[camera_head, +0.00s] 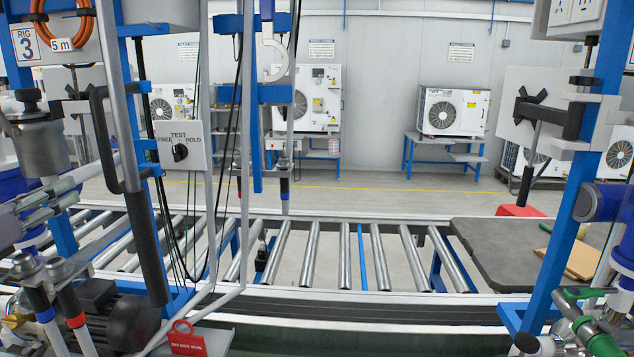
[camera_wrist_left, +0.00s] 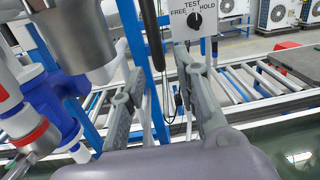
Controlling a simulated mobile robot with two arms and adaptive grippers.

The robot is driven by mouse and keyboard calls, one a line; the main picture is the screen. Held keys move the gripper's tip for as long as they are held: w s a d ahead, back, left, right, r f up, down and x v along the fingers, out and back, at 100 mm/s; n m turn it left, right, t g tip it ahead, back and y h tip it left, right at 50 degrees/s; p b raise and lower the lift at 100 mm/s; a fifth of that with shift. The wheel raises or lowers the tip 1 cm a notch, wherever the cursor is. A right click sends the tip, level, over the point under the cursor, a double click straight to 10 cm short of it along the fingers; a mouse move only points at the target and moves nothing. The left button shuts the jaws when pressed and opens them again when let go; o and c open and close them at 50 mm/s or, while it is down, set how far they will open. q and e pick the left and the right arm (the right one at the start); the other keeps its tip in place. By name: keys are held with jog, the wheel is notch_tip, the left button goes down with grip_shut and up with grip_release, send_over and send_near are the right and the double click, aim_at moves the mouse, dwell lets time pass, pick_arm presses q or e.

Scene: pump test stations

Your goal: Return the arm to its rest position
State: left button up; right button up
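My left gripper (camera_head: 80,188) comes in from the left edge of the head view, in front of the pipework of rig 3. In the left wrist view its two grey fingers (camera_wrist_left: 158,62) stand apart, with nothing held between them. Beyond the fingers is the grey TEST panel (camera_head: 188,134) with a black FREE/HOLD knob (camera_head: 180,152). The panel also shows at the top of the left wrist view (camera_wrist_left: 212,19). The gripper is apart from the knob. I do not see my right gripper.
A roller conveyor (camera_head: 309,257) runs across behind the rig. A metal cylinder (camera_head: 37,146) and blue fittings (camera_wrist_left: 60,98) are close to the left gripper. Black cables (camera_head: 205,230) hang below the panel. Blue posts (camera_head: 570,220) stand at right.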

pick_arm(q)
jog(key=s+d+f+n+t+h, duration=0.1)
jog(key=s+d+n+t+h, duration=0.15)
jog(key=d, duration=0.35)
jog(key=s+d+f+n+t+h, duration=0.1)
jog(key=d+f+n+t+h, duration=0.1)
jog(key=d+n+h, duration=0.35)
jog(key=s+a+f+n+g+y, duration=0.1)
jog(key=s+f+n+g+y, duration=0.15)
jog(key=f+n+y, duration=0.55)
jog(key=s+a+f+n+g+y, duration=0.1)
jog(key=s+f+n+g+y, duration=0.2)
jog(key=f+n, duration=0.7)
jog(key=s+a+f+n+g+y, duration=0.1)
jog(key=f+n+g+y, duration=0.3)
jog(key=f+n+y, duration=0.5)
jog(key=s+d+f+g+h, duration=1)
jog(key=s+d+f, duration=0.5)
jog(key=s+f, duration=0.4)
notch_tip(320, 180, down, 26)
jog(key=s+r+g, duration=0.1)
jog(key=s+a+f+g, duration=0.1)
jog(key=s+a+f, duration=0.2)
jog(key=s+f, duration=1.4)
jog(key=shift+y, duration=0.3)
pick_arm(e)
jog(key=shift+w+d, duration=0.5)
jog(key=shift+w, duration=0.15)
